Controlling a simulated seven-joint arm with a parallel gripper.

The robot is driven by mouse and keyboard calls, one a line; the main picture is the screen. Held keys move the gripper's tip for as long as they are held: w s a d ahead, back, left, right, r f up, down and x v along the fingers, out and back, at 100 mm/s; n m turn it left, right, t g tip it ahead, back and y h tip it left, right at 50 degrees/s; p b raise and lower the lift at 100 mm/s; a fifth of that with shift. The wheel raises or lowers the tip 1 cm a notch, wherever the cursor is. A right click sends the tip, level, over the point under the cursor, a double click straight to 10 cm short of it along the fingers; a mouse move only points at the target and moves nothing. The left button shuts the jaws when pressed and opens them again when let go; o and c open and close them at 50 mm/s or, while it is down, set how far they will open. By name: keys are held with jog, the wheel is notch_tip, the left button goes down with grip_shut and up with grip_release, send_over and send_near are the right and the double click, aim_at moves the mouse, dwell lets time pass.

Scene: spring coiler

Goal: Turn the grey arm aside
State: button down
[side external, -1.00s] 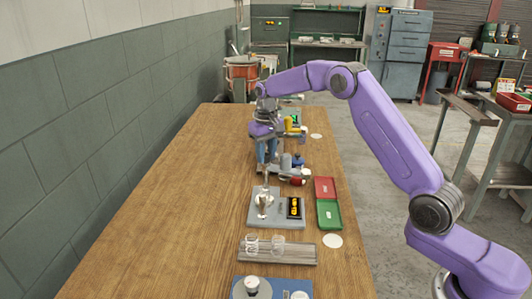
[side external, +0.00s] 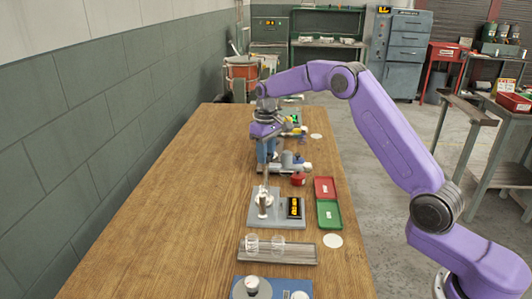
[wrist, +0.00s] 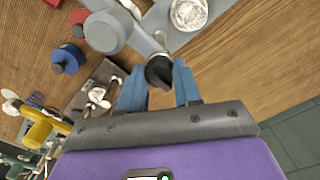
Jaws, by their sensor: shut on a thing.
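The grey arm (wrist: 140,40) shows at the top of the wrist view as a flat grey bar with a black knob (wrist: 160,71) at its near end. My gripper (wrist: 159,80) has its blue fingers on either side of this knob and is shut on it. In the side view my gripper (side external: 265,158) points down at the left end of the grey coiler (side external: 284,167). The grey arm is mostly hidden there behind my fingers. A round grey cap (wrist: 108,32) stands beside the arm in the wrist view.
A red part (side external: 298,179) lies by the coiler's near right. Nearer are a grey plate with a black display (side external: 294,207), red (side external: 325,187) and green (side external: 329,214) trays, and a long rack (side external: 300,253). The table's left side is bare.

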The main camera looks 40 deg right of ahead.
jog(key=shift+r, duration=0.1)
jog(key=c, duration=0.8)
grip_release()
notch_tip(320, 180, up, 17)
jog(key=shift+r, duration=0.1)
dwell(0.5)
